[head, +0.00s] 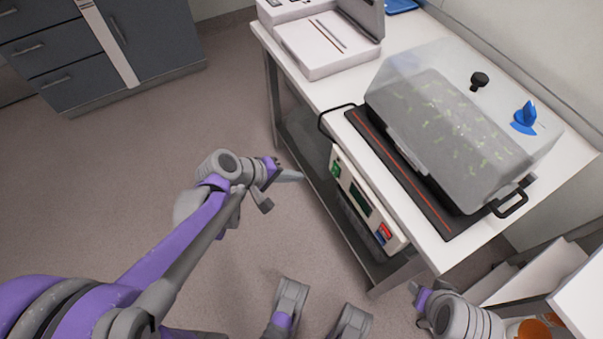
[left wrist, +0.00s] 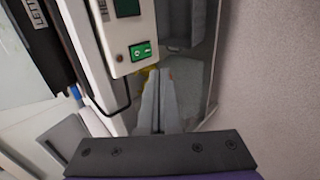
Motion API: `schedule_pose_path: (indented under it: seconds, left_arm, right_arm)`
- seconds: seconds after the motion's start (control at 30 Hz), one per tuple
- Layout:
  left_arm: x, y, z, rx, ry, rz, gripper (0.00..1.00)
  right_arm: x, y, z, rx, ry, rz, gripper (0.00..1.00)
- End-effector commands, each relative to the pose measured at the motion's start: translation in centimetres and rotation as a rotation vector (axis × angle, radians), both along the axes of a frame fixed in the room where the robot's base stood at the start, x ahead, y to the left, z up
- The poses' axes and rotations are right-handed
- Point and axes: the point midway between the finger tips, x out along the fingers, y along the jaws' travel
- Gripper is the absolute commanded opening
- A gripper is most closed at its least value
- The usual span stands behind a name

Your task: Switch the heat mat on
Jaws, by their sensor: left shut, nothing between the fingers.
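The heat mat (head: 384,157) is a thin black mat with a red stripe on the white bench, partly hidden under a clear-lidded tray. A cream control box (head: 350,186) hangs at the bench's front edge. It has a green switch (head: 336,170), a dark display and a red-and-blue part. In the left wrist view the green switch (left wrist: 141,51) shows close up, just up and left of my fingertips. My left gripper (head: 298,176) is shut and empty, a little left of the box; its fingers (left wrist: 158,75) appear apart from the switch. My right gripper (head: 416,291) shows only partly at the bottom.
The lidded tray (head: 440,125) holds seedlings and has a blue knob on top. A black cable (head: 322,122) loops over the bench edge. A white device (head: 325,45) stands at the bench's back. Open floor (head: 130,170) lies left. White shelving (head: 535,270) is at lower right.

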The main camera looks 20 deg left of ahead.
Motion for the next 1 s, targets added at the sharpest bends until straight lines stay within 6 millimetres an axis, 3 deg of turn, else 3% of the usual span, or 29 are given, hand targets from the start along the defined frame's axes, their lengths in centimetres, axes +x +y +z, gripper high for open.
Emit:
schedule_pose_path:
  seconds: [0.37,0.63,1.0]
  left_arm:
    - [4.6,-3.7,-5.9,0.000,0.001,-0.004,0.00]
    - [7.2,-5.7,-6.0,0.000,0.000,-0.001,0.00]
    - [7.6,-6.0,-5.9,0.000,0.001,0.001,0.00]
  right_arm:
    - [0.5,0.0,-3.8,0.000,0.011,0.000,0.46]
    - [0.6,0.0,-4.4,0.000,0.013,0.000,0.46]
    - [0.6,0.0,-4.5,0.000,0.013,0.000,0.46]
